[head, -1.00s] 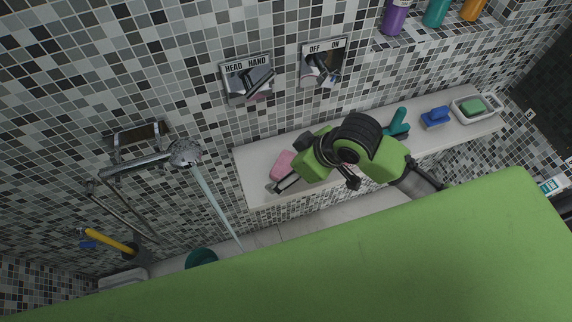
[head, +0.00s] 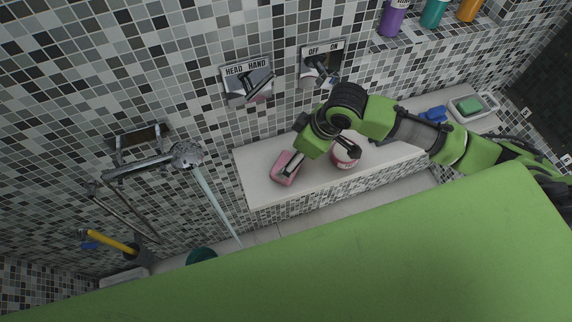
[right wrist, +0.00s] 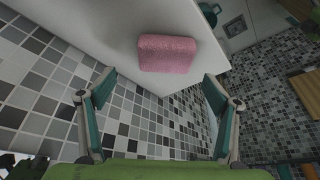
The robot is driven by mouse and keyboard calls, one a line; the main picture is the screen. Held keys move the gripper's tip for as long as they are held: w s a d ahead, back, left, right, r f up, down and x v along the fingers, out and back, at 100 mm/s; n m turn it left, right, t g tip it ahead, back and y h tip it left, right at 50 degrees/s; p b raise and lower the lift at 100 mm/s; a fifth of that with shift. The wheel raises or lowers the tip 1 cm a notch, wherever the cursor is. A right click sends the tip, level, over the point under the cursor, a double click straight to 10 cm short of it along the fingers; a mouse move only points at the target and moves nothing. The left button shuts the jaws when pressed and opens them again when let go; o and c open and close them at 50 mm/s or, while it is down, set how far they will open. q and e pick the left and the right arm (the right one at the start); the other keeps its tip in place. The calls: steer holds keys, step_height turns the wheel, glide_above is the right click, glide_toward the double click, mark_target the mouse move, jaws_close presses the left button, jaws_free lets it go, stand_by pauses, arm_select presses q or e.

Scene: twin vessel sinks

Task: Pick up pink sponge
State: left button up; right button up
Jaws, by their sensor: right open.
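The pink sponge (head: 284,172) lies at the left end of the white ledge (head: 258,186) in the head view. It also shows whole in the right wrist view (right wrist: 167,54), near the ledge's edge, ahead of my fingertips. My right gripper (head: 292,163) is over the sponge in the head view and hides part of it. In the right wrist view the right gripper (right wrist: 158,85) is open, one finger on each side, with nothing between the fingers. The sponge is beyond the fingertips and looks apart from them. My left gripper is not in view.
A white-and-red round container (head: 346,155) stands on the ledge right of the sponge, close under my right arm. A blue item (head: 433,114) and a green soap in a white dish (head: 469,106) are farther right. Water runs from a shower head (head: 186,155) at left.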

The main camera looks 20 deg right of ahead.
mark_target(285, 164)
steer(key=x, duration=0.1)
steer(key=p+x, duration=0.1)
steer(key=x, duration=0.1)
steer(key=s+p+x, duration=0.1)
steer(key=x, duration=0.1)
steer(key=shift+w+a+f, duration=0.1)
steer(key=shift+a+f, duration=0.15)
steer(key=shift+a, duration=0.05)
steer(key=shift+w+f, duration=0.1)
steer(key=shift+f, duration=0.15)
steer(key=c, duration=0.9)
steer(key=shift+c, duration=0.4)
